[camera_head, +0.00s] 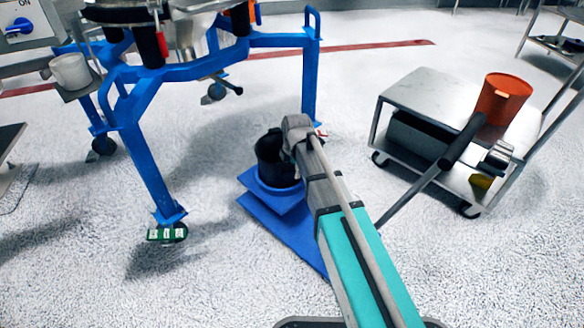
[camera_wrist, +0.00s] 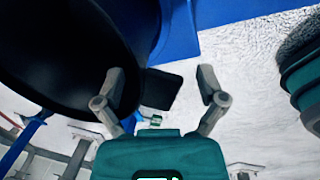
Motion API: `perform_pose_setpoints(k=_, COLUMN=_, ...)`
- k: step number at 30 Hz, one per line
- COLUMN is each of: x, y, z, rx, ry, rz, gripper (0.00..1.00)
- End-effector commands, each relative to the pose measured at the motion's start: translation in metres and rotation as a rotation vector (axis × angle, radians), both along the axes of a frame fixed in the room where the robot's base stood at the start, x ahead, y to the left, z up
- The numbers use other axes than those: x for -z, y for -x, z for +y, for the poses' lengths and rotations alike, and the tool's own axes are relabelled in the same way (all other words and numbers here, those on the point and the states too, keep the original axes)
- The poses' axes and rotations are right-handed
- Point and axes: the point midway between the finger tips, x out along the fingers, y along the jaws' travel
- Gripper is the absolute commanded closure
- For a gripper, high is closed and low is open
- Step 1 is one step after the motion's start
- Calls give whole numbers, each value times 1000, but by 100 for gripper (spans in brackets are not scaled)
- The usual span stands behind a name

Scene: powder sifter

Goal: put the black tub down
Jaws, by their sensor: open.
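The black tub (camera_head: 268,157) stands upright on a blue platform (camera_head: 263,200) on the floor, in the middle of the head view. In the wrist view the tub (camera_wrist: 50,55) fills the upper left. A flat black piece (camera_wrist: 163,88), which looks like the tub's handle, lies between my fingers. My gripper (camera_wrist: 161,84) is open, with gaps on both sides of that piece. In the head view my gripper (camera_head: 290,143) is at the tub's right side, and its wrist hides part of the tub.
A blue sifter frame (camera_head: 150,165) stands at the left and behind the tub. A metal cart (camera_head: 430,95) with an orange tub (camera_head: 502,98) stands at the right. A white cup (camera_head: 70,71) sits at the upper left.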

Motion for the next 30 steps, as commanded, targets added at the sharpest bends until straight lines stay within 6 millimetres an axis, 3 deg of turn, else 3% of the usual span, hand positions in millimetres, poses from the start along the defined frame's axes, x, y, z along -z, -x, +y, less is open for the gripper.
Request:
perform_pose_setpoints(k=8, x=-13, y=1, z=-1, rx=0, ry=0, rz=0, gripper=10)
perform_pose_setpoints(k=30, x=-73, y=9, z=-5, rx=0, ry=0, rz=0, gripper=10)
